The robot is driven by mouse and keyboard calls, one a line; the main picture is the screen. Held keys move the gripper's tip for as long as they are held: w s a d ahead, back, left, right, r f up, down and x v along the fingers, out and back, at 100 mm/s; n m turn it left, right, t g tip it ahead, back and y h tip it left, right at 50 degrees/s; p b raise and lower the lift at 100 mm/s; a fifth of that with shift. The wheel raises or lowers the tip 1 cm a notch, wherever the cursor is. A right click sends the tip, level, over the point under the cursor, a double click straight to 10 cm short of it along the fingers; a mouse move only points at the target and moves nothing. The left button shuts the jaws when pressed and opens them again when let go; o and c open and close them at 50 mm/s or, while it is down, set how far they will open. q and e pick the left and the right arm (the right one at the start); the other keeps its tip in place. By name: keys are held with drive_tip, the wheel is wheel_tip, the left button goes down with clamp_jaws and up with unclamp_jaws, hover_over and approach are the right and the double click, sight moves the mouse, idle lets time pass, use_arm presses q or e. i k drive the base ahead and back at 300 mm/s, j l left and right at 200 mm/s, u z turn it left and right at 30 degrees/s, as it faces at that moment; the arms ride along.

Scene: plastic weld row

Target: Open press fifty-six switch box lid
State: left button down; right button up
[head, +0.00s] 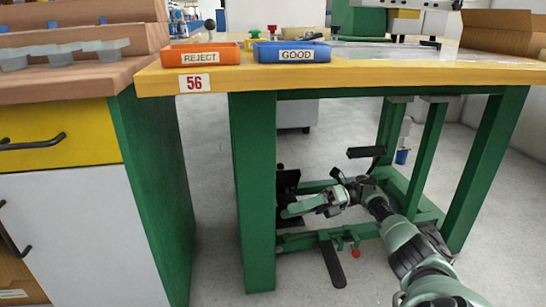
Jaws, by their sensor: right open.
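The press table marked 56 (194,83) has a yellow-edged top and green legs. A small dark box-like thing (288,183) sits under it, just right of the front left leg. It may be the switch box, but its lid cannot be made out. My right arm reaches in from the lower right under the table. My right gripper (290,209) is open and empty, pointing left, close to the dark thing's lower part; whether they touch cannot be told. My left gripper is not in view.
A black pedal (332,265) and red knob (356,254) are low at the front. A yellow-drawer cabinet (60,140) stands left. Green bars and legs bound the space underneath.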

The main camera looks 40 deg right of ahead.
sight(288, 179)
drive_tip(key=i+l, duration=0.25)
drive_tip(key=i+u, duration=0.1)
drive_tip(key=i, duration=0.3)
drive_tip(key=i+l, duration=0.1)
drive_tip(key=l+u, duration=0.15)
drive_tip(key=l, duration=0.55)
drive_tip(key=k+l, duration=0.3)
drive_tip(key=l, duration=0.2)
drive_tip(key=z, duration=0.05)
